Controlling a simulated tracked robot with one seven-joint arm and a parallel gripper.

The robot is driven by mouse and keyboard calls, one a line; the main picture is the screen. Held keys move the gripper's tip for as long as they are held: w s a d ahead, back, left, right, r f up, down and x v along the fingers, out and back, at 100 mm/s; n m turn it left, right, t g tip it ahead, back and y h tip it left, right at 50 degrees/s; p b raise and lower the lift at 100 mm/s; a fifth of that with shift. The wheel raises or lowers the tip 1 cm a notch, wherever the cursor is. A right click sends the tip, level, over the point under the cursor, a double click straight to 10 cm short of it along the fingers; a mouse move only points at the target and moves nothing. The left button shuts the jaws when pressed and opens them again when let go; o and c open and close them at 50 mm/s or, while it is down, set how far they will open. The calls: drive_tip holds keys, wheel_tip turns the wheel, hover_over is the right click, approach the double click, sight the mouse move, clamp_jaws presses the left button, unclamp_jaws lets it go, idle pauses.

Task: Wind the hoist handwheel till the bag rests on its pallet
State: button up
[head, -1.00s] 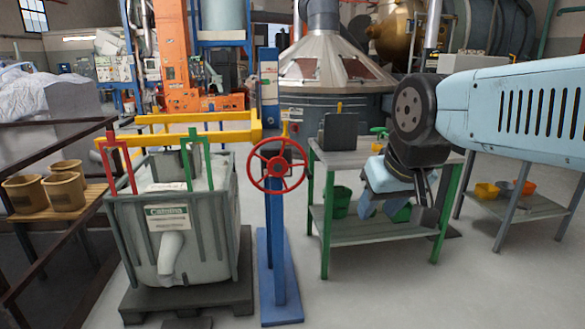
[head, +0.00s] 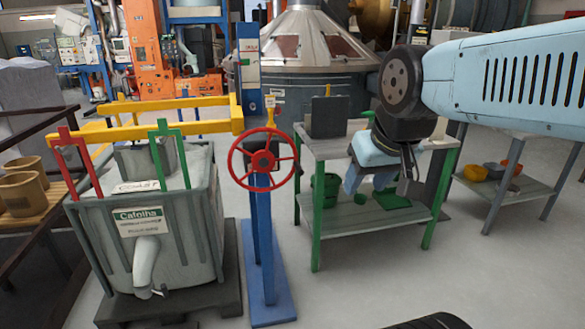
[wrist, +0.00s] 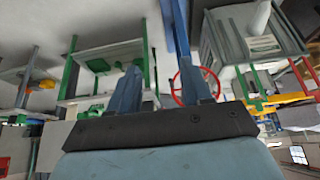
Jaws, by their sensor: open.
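The red handwheel (head: 264,159) faces me on a blue post (head: 262,240) with a blue foot. In the wrist view the handwheel (wrist: 196,84) shows beyond my gripper, partly behind a finger. The grey bag (head: 182,240), with a white and green label and a pale spout, hangs under a yellow fork frame (head: 160,130) with red and green hangers. The dark pallet (head: 170,312) is below it; I cannot tell whether they touch. My gripper (head: 382,182) is open and empty, pointing down, right of the handwheel and apart from it. It also shows in the wrist view (wrist: 160,72).
A green-legged bench (head: 350,145) stands right of the post, behind my gripper, with a dark panel (head: 329,117) on top and green items below. A second low table (head: 510,190) is farther right. A dark rack with tan pots (head: 22,192) is at left.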

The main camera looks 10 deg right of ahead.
drive_tip(key=w+f+t, duration=0.3)
drive_tip(key=w, duration=1.1)
drive_tip(key=m+t, duration=0.3)
drive_tip(key=t, duration=0.6)
approach(296, 161)
drive_tip(key=w, duration=0.5)
drive_tip(key=shift+d+f, duration=0.1)
drive_tip(key=shift+f, duration=0.15)
clamp_jaws()
